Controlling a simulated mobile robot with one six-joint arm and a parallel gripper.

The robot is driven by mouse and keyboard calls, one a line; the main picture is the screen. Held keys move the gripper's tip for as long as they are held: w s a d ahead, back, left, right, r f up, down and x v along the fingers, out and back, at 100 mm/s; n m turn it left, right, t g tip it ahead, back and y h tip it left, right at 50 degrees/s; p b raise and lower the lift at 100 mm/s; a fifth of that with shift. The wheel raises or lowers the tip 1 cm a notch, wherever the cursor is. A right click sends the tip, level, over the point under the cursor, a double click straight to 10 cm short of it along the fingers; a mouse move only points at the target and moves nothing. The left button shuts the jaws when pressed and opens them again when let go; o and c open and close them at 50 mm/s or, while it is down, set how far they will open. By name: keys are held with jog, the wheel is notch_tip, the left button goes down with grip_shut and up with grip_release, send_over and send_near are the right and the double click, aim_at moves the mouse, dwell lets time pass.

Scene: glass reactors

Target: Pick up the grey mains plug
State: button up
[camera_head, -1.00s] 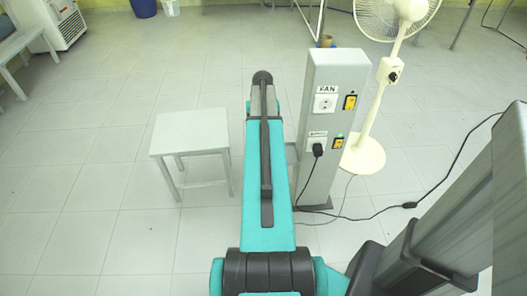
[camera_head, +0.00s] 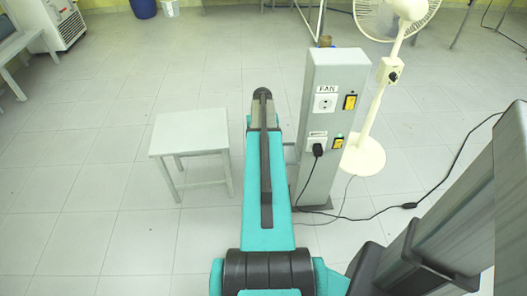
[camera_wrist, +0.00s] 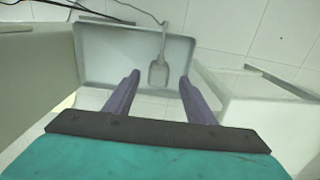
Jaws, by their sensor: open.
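The grey plug (camera_wrist: 158,74) lies on a pale, flat shelf-like surface with a raised rim (camera_wrist: 95,55) in the wrist view. Its thin grey cord runs up from it, over the rim. My gripper (camera_wrist: 160,77) is open, with its two purple fingers pointing toward the plug. In the picture the plug appears between the fingertips; whether they are level with it in depth I cannot tell. It does not appear gripped. In the head view my arm hides the gripper, and the grey plug is not visible.
A grey socket post (camera_head: 331,120) stands right of my arm, with a black plug (camera_head: 317,149) in its lower socket. A small stool (camera_head: 189,131) stands left. A white fan (camera_head: 372,100) stands behind the post. Cables (camera_head: 370,216) lie on the floor.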

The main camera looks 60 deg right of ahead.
jog(key=shift+f, duration=2.55)
jog(key=c, duration=1.3)
jog(key=shift+o, duration=0.2)
jog(key=shift+r, duration=0.15)
jog(key=shift+r, duration=0.5)
notch_tip(320, 180, up, 2)
jog(key=shift+r, duration=0.1)
jog(key=s+a+r, duration=0.1)
jog(key=s+a, duration=0.7)
jog(key=s, duration=0.5)
jog(key=shift+s+a+r, duration=0.15)
jog(key=shift+s+r, duration=0.1)
jog(key=shift+s, duration=0.15)
